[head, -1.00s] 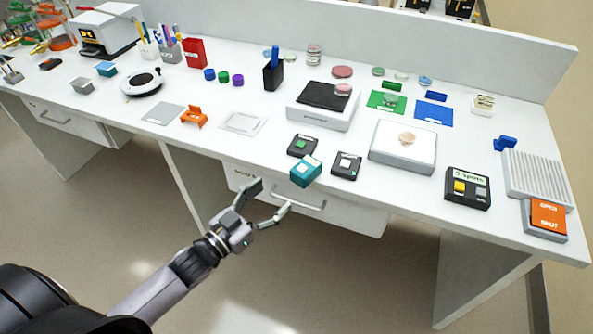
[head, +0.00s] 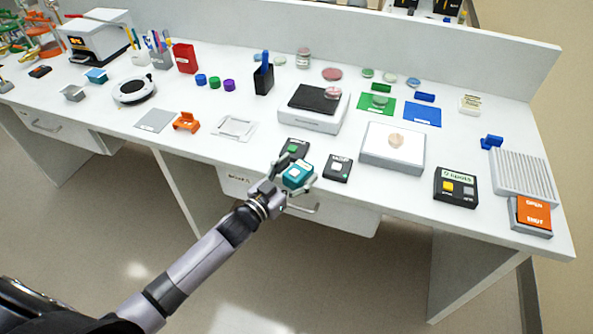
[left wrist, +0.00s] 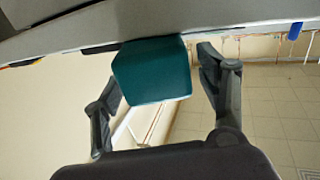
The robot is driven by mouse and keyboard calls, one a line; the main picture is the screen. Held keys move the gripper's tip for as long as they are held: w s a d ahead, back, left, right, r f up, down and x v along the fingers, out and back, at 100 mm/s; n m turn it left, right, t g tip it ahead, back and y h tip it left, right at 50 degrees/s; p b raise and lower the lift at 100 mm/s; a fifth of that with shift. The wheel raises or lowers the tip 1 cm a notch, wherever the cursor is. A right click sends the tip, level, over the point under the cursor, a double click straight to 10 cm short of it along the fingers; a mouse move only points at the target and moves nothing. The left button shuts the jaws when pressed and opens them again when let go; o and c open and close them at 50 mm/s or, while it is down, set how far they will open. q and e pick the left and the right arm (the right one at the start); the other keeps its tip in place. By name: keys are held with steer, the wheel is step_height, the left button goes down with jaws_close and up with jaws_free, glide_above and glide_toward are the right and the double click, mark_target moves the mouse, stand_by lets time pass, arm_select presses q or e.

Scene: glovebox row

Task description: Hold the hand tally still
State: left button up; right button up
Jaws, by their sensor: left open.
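The hand tally, which I take to be the teal box with a pale top (head: 298,174), sits at the front edge of the bench. In the left wrist view its teal side (left wrist: 153,72) shows between my fingers and juts past the bench edge. My left gripper (head: 295,177) is open, with one finger on each side of the tally. In the left wrist view the gripper (left wrist: 160,75) shows a gap on the right, and I cannot tell if the left finger touches. My right gripper is in neither view.
A black box with a green button (head: 294,149) stands just behind the tally, and another black box (head: 337,169) stands close to its right. A drawer handle (head: 303,209) is below the edge. A white slab (head: 393,147) lies further right.

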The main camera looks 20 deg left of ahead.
arm_select(q)
steer(key=shift+c, duration=0.6)
steer(key=c, duration=1.2)
steer(key=shift+o, duration=0.2)
